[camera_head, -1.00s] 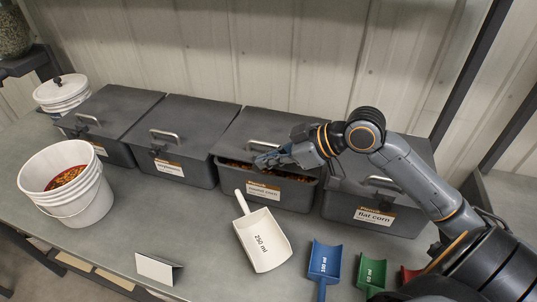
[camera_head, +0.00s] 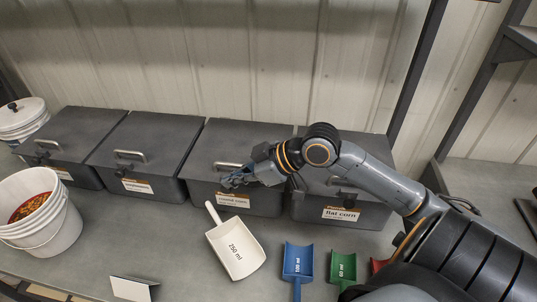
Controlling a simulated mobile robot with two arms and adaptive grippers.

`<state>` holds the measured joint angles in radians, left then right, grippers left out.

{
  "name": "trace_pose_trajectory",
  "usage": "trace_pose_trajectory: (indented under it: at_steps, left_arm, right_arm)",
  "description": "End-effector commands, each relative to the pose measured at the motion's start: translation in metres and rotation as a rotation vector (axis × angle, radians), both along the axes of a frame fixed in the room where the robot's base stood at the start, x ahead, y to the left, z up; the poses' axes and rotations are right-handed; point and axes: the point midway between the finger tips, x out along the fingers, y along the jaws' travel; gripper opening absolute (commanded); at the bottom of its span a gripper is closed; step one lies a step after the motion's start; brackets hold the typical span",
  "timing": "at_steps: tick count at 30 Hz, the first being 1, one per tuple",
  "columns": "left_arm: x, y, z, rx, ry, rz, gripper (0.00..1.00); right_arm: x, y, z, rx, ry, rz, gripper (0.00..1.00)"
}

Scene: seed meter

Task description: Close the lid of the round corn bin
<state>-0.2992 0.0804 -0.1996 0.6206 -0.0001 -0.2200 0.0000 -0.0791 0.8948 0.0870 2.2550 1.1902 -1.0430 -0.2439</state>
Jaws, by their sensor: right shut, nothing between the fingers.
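The round corn bin (camera_head: 262,203) is a dark grey box with a label on its front, in the row on the bench. Its lid (camera_head: 228,142) looks level and down, with no corn showing at the front edge. My right gripper (camera_head: 232,180) is shut and empty at the lid's front edge, over the handle area. I cannot tell whether the fingers touch the lid. My left gripper is out of view.
Closed bins stand on both sides, including the flat corn bin (camera_head: 365,213) at right, partly behind my arm. A white scoop (camera_head: 238,248), blue scoop (camera_head: 297,262) and green scoop (camera_head: 343,266) lie in front. A white bucket (camera_head: 52,232) stands at left.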

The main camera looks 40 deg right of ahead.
Motion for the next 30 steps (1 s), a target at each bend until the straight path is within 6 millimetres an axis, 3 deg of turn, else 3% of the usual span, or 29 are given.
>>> trace_pose_trajectory:
  at_steps: [1, 2, 3, 4, 16, 30]
  left_arm:
    - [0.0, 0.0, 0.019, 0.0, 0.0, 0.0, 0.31]
    - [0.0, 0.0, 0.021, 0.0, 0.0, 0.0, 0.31]
    - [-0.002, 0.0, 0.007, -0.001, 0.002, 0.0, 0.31]
    - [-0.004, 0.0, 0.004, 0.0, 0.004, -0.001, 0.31]
    - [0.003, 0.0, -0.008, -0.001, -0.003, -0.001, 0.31]
    - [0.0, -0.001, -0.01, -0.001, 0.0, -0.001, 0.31]
  right_arm:
    - [0.002, 0.001, 0.018, -0.001, -0.001, 0.0, 0.0]
    - [0.002, 0.001, 0.02, -0.001, -0.001, 0.0, 0.0]
    - [-0.006, -0.005, 0.013, -0.005, 0.0, -0.002, 0.0]
    - [-0.01, -0.008, 0.015, -0.006, 0.0, -0.002, 0.0]
    - [-0.05, -0.034, 0.052, 0.0, -0.002, -0.002, 0.0]
    - [-0.066, -0.045, 0.068, -0.001, -0.002, -0.001, 0.0]
